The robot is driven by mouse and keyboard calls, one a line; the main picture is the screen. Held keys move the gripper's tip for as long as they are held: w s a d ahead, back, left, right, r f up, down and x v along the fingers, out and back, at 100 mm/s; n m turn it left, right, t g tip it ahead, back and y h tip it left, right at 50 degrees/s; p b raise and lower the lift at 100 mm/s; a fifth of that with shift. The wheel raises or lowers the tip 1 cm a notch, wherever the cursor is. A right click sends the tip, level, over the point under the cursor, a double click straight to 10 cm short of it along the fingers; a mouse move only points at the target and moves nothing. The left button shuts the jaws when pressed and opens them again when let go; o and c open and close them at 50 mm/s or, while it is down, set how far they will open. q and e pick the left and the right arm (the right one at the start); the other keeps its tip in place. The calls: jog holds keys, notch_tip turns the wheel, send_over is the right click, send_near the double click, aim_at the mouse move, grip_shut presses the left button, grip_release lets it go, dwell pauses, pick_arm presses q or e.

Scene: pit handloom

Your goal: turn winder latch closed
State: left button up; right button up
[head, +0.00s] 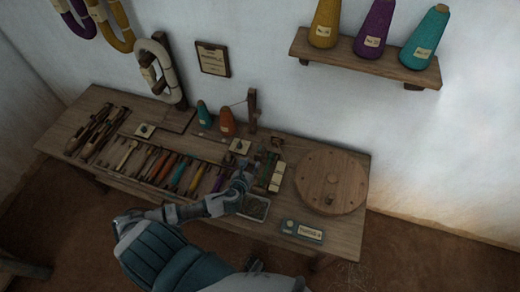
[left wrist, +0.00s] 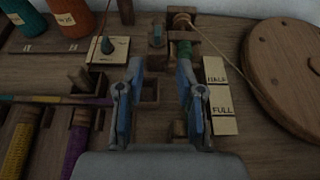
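The winder (left wrist: 190,28) is a small wooden frame with a reddish-brown pulley, a cord and a green part (left wrist: 182,48). It also shows in the head view (head: 275,143), small and dark. A small grey-topped block (left wrist: 157,37) stands left of it; I cannot tell which piece is the latch or how it is turned. My left gripper (left wrist: 160,64) is open, its two fingers apart and nothing held between them. Its right fingertip is close to the green part; contact is unclear. In the head view the left gripper (head: 243,178) is over the table's middle right. My right gripper does not show.
HALF (left wrist: 215,70) and FULL (left wrist: 222,125) cards lie right of the gripper. A large wooden wheel (head: 332,182) is further right. A knob plate (left wrist: 108,49), colored bobbins (head: 180,172) and cones (head: 227,122) are to the left. A metal tray (head: 255,208) is near the front edge.

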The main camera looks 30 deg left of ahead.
aim_at(259, 149)
pick_arm(q)
jog(key=x, duration=0.4)
jog(key=b+x, duration=0.1)
jog(key=x, duration=0.3)
jog(key=a+b+x, duration=0.1)
jog(key=x, duration=0.3)
jog(key=shift+f, duration=0.3)
jog(key=shift+w+d, duration=0.1)
jog(key=shift+w, duration=0.25)
jog(key=shift+d+r, duration=0.1)
jog(key=shift+d, duration=0.1)
jog(key=shift+a, duration=0.15)
grip_shut()
jog(key=shift+a, duration=0.15)
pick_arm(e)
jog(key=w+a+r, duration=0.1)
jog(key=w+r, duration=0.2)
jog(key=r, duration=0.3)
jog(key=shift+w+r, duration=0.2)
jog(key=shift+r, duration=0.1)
